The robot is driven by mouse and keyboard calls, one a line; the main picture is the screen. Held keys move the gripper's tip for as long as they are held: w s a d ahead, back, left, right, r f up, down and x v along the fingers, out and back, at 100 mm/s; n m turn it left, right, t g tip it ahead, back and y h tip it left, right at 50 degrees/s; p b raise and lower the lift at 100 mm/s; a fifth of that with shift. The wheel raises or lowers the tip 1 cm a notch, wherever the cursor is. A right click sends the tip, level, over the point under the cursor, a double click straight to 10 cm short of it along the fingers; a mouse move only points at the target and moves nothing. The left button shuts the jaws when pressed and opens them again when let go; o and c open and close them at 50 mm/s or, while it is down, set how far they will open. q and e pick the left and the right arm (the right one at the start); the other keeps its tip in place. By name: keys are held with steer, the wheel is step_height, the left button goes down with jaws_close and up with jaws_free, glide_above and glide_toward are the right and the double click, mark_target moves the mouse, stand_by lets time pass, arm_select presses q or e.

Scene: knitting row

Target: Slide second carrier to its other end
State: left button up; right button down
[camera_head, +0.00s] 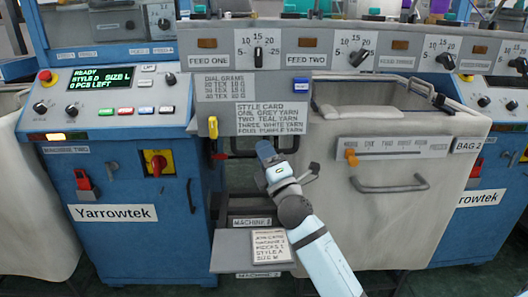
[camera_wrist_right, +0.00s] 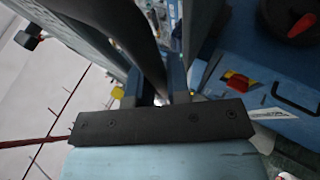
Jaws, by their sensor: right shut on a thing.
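My right gripper (camera_head: 266,150) reaches up from the lower right to the front of the middle machine, just below the style card panel (camera_head: 271,118). It is shut on a dark bar-like handle (camera_head: 242,154), which shows on both sides of the fingers. In the right wrist view the fingers (camera_wrist_right: 170,92) close around a dark curved bar (camera_wrist_right: 148,50). I cannot tell which carrier this bar belongs to, and no carrier label is readable. My left gripper is not in view.
A grey bag bin (camera_head: 365,210) stands to the right. A low shelf with a card (camera_head: 269,246) is below. A blue machine (camera_head: 120,215) stands left.

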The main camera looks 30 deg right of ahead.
steer(key=c, duration=1.1)
jaws_free()
steer(key=shift+f, duration=0.4)
steer(key=shift+r, duration=0.15)
arm_select(q)
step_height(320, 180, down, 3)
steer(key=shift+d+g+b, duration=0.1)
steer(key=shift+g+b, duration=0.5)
steer(key=shift+b, duration=0.45)
arm_select(e)
steer(key=s+a+f, duration=0.1)
steer(key=s+f, duration=0.1)
steer(key=s, duration=1.4)
steer(key=shift+a+f, duration=0.2)
steer(key=shift+f, duration=0.1)
steer(key=shift+s, duration=0.1)
